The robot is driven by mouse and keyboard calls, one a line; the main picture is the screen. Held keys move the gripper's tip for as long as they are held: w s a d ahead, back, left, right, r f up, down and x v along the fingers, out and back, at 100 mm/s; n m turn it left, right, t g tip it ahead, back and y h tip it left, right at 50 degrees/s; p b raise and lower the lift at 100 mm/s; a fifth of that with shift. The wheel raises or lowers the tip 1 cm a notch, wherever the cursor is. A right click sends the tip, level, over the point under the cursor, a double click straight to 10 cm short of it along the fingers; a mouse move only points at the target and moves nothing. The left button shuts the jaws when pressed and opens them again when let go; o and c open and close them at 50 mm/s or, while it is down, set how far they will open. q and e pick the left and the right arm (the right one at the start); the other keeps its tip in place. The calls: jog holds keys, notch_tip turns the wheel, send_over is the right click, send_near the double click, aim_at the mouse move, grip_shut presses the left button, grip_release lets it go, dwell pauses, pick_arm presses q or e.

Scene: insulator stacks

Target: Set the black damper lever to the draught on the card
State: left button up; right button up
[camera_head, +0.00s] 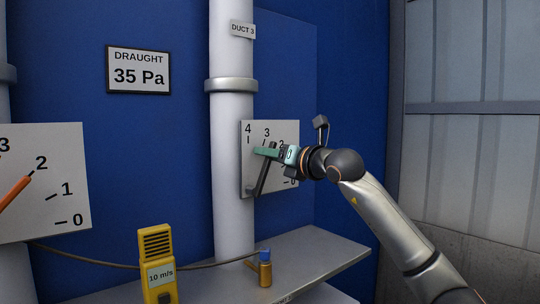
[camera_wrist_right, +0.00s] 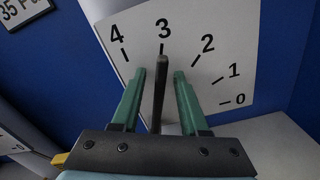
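The framed draught card (camera_head: 138,70) on the blue wall reads 35 Pa. The black damper lever (camera_head: 260,178) is on a white scale plate (camera_head: 248,160) numbered 4 down to 0, on the DUCT 3 pipe. In the right wrist view the lever (camera_wrist_right: 159,95) points at about the 3 mark. My right gripper (camera_head: 264,152) has its green fingers at the lever's upper part. In the wrist view the fingers (camera_wrist_right: 160,73) stand one on each side of the lever, with visible gaps. My left gripper is not in view.
A second scale plate (camera_head: 60,205) with an orange lever (camera_head: 14,193) is at the left. A yellow meter (camera_head: 157,262) reading 10 m/s and a brass fitting with a blue cap (camera_head: 265,268) are at the grey shelf (camera_head: 315,252). A cable runs behind the meter.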

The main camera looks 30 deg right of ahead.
grip_shut()
dwell(1.2)
